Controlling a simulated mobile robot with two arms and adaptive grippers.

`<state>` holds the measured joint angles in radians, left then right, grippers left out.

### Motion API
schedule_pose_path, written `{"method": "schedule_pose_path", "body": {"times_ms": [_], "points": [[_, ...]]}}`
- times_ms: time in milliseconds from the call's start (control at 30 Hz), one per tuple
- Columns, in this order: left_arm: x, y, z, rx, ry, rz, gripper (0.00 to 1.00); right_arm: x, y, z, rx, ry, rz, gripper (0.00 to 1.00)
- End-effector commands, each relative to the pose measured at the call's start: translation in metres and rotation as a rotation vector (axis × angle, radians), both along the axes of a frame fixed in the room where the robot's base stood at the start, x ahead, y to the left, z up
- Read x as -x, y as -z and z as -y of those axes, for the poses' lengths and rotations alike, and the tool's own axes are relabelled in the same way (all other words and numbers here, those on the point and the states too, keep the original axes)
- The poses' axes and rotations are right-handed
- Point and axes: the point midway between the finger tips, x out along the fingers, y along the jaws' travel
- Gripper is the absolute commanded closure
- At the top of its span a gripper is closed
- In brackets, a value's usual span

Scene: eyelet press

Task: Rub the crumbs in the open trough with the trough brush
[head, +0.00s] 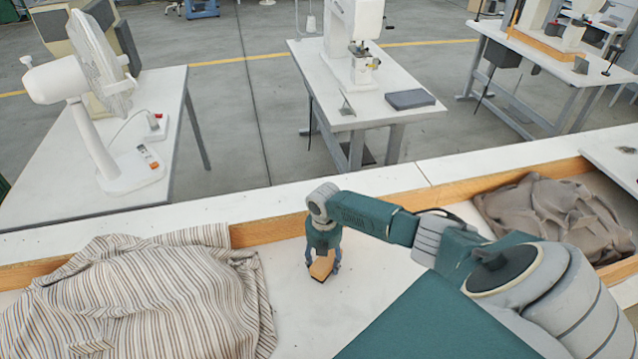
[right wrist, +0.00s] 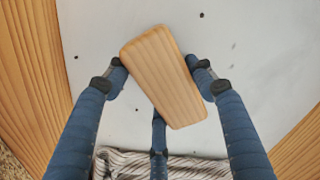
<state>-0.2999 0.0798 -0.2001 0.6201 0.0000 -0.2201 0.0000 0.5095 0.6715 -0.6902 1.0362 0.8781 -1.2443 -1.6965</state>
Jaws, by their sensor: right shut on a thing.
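My right gripper (head: 322,272) points down and is shut on the trough brush (head: 321,264), a pale wooden block. In the right wrist view the brush (right wrist: 160,75) sits tilted between the dark fingertips of the gripper (right wrist: 163,84). Its bristles are hidden beneath the block. The open trough (head: 270,230) has a wooden side and a white floor. A few small dark specks, seemingly the crumbs (right wrist: 131,57), lie scattered on the white floor around the brush. I cannot tell whether the brush touches the floor. My left gripper is not in view.
A striped cloth (head: 140,300) lies heaped at the left of the trough, close to the brush. A grey-brown cloth (head: 550,215) lies at the right end. Bare floor surrounds the gripper.

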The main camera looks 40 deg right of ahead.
Motion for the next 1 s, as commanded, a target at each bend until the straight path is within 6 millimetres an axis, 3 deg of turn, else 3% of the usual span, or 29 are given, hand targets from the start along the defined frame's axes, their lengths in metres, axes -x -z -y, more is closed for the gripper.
{"method": "schedule_pose_path", "body": {"times_ms": [767,1000], "points": [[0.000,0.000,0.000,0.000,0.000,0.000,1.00,0.024,0.001,0.049,0.002,0.002,-0.003,0.67],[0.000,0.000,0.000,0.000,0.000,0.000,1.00,0.025,0.000,0.051,0.000,0.000,0.000,0.67]]}}
